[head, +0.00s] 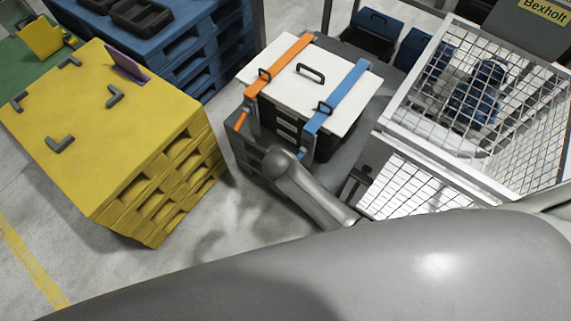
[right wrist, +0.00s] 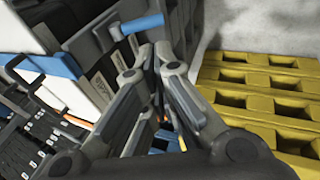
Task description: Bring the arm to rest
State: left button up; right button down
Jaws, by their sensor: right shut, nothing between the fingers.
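My right gripper (right wrist: 150,66) shows in the right wrist view with its grey fingers drawn together and nothing held between them. It is close to the strapped case, whose white side (right wrist: 22,28) and blue strap (right wrist: 62,68) are left of the fingers. In the head view my grey right arm (head: 310,190) crosses the front of the case and the bottom of the picture. The fingers cannot be made out clearly there. My left gripper is not in view.
A white-lidded case (head: 325,75) with orange and blue straps stands on a dark base. A yellow pallet stack (head: 140,205) stands left, also in the wrist view (right wrist: 262,80). A wire cage (head: 420,140) stands right. Grey floor (head: 200,255) is clear in front.

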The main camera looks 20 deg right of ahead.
jog(key=shift+s+r, duration=0.1)
jog(key=shift+r, duration=0.1)
jog(key=shift+f, duration=0.1)
jog(key=s+d+f+m+g+y, duration=0.1)
jog(key=s+d+f, duration=0.1)
jog(key=s+f, duration=0.6)
jog(key=s+d+f+m+g, duration=0.1)
jog(key=s+d+f, duration=0.1)
jog(key=s+f, duration=0.65)
jog(key=s+d+f+m, duration=0.1)
jog(key=s+d+f, duration=0.1)
jog(key=s+f, duration=0.2)
jog(key=s+d+f+m+g, duration=0.1)
jog(key=s+d+f, duration=0.1)
jog(key=s, duration=0.8)
jog(key=s+d+f+m+y, duration=0.1)
jog(key=s+d+f, duration=0.2)
jog(key=s+f, duration=0.2)
jog(key=s+b, duration=0.1)
jog(key=s, duration=0.1)
jog(key=shift+s+f+m+g, duration=0.3)
jog(key=shift+s, duration=0.1)
jog(key=shift+d, duration=0.1)
